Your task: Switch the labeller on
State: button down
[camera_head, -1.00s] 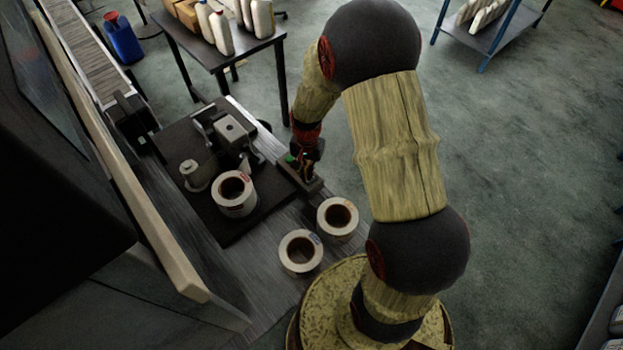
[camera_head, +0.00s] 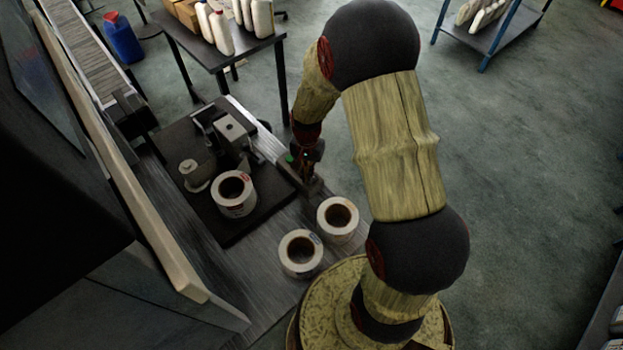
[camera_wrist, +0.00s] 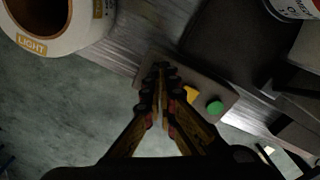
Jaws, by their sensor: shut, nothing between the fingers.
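The labeller (camera_head: 232,128) is a grey device on a dark base plate on the bench, with a label roll (camera_head: 234,194) on the plate. Its control box (camera_head: 314,187) sits at the bench edge beside the plate. In the wrist view the grey box (camera_wrist: 226,93) shows a green button (camera_wrist: 214,108) and a yellow patch (camera_wrist: 191,94). My gripper (camera_wrist: 160,70) is shut and empty, its fingertips over the box to the left of the yellow patch. The fingertips hide that part of the box. I cannot tell whether they touch it.
Two loose label rolls stand on the bench, one nearer (camera_head: 300,253) and one by the edge (camera_head: 338,219). A conveyor (camera_head: 80,45) runs at the upper left. A table with white bottles (camera_head: 262,18) stands behind. Open floor lies to the right.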

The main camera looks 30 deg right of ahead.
jog(key=shift+f+b, duration=0.5)
jog(key=shift+f, duration=0.4)
dwell(0.3)
jog(key=shift+r, duration=0.15)
jog(key=shift+r+p, duration=2.45)
jog(key=shift+r, duration=0.95)
